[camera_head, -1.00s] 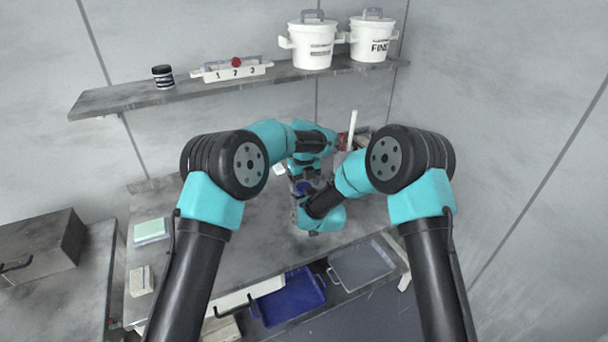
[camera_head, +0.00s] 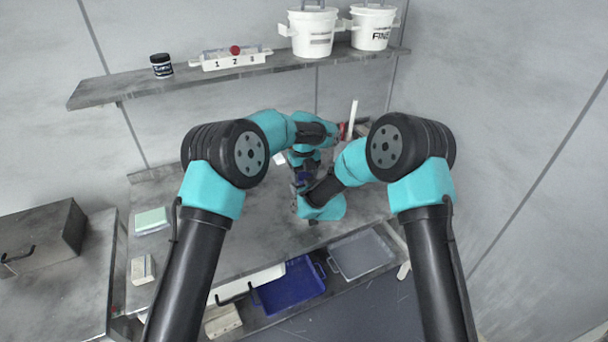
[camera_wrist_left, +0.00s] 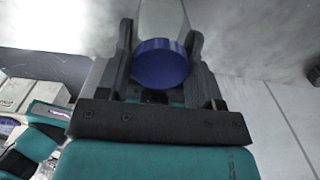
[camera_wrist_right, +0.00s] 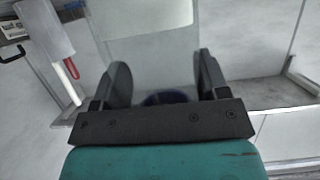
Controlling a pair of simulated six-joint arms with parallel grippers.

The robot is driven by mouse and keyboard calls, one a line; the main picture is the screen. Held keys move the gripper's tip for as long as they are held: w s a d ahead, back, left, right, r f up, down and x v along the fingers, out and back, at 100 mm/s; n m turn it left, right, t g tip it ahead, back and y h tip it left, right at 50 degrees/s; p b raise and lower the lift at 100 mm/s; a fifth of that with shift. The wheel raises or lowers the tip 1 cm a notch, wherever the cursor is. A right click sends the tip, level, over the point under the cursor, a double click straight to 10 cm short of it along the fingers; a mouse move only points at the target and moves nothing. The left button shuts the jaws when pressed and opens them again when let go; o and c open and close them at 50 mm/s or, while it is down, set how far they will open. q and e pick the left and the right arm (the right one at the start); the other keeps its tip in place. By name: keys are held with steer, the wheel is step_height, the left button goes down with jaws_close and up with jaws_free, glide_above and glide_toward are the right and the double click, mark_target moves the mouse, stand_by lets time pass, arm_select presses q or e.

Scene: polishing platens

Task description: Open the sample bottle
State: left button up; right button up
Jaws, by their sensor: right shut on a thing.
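The sample bottle has a blue cap (camera_wrist_left: 160,63) and a pale translucent body (camera_wrist_left: 163,18), both seen in the left wrist view. My left gripper (camera_wrist_left: 160,45) has one finger on each side of the cap; I cannot tell whether they press on it. In the right wrist view my right gripper (camera_wrist_right: 163,80) is shut on the bottle's pale body (camera_wrist_right: 150,50), with a blue part (camera_wrist_right: 165,97) low between the fingers. In the head view both grippers meet over the bench, and my arms hide most of the bottle.
A shelf (camera_head: 120,92) at the back holds a dark jar (camera_head: 161,66), a numbered white rack (camera_head: 232,61) and two white buckets (camera_head: 312,32). A blue tray (camera_head: 290,288) and a grey tray (camera_head: 360,255) lie below the bench front.

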arm_select(q)
steer(key=o, duration=0.4)
steer(key=shift+c, duration=0.2)
steer(key=shift+r, duration=2.25)
steer(key=shift+r, duration=1.75)
steer(key=shift+c, duration=0.4)
steer(key=shift+f, duration=0.15)
steer(key=shift+f, duration=3.9)
steer(key=shift+c, duration=0.3)
